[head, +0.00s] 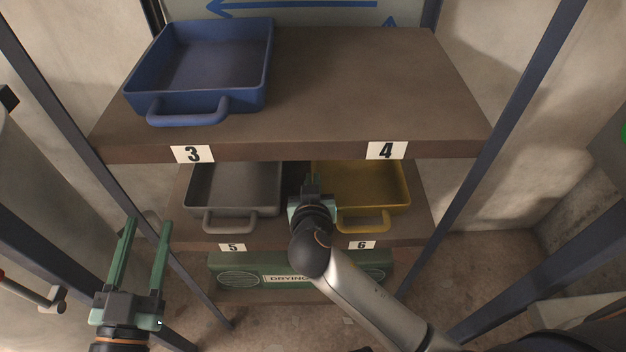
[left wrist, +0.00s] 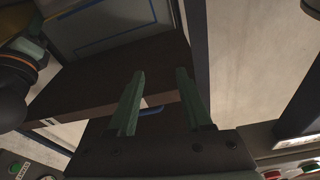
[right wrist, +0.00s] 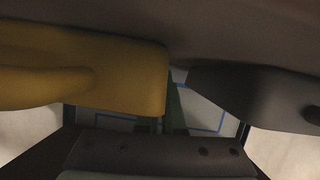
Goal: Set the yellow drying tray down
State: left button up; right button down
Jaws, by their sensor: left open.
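The yellow drying tray (head: 378,212) is at the spot marked 6 on the lower shelf, its handle (head: 364,224) toward the front. It looks level; its underside contact is hidden. My right gripper (head: 313,180) is at its left front corner, in the gap beside the grey tray (head: 240,209). In the right wrist view the yellow tray (right wrist: 120,85) fills the left and is very close to a finger; touching or gripping cannot be told. My left gripper (head: 141,255) is open and empty, left of the rack; its spread fingers also show in the left wrist view (left wrist: 160,100).
A blue tray (head: 206,100) stands at spot 3 on the upper shelf (head: 350,85); spot 4 is bare. The upper shelf overhangs the lower trays. Dark rack posts (head: 480,155) flank both sides. A green box (head: 225,280) lies below the lower shelf.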

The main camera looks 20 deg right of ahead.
pick_arm(q)
jog(key=shift+r, duration=0.15)
jog(key=shift+r, duration=0.3)
pick_arm(e)
jog(key=c, duration=1)
grip_release()
jog(key=shift+c, duration=0.2)
jog(key=shift+r, duration=0.1)
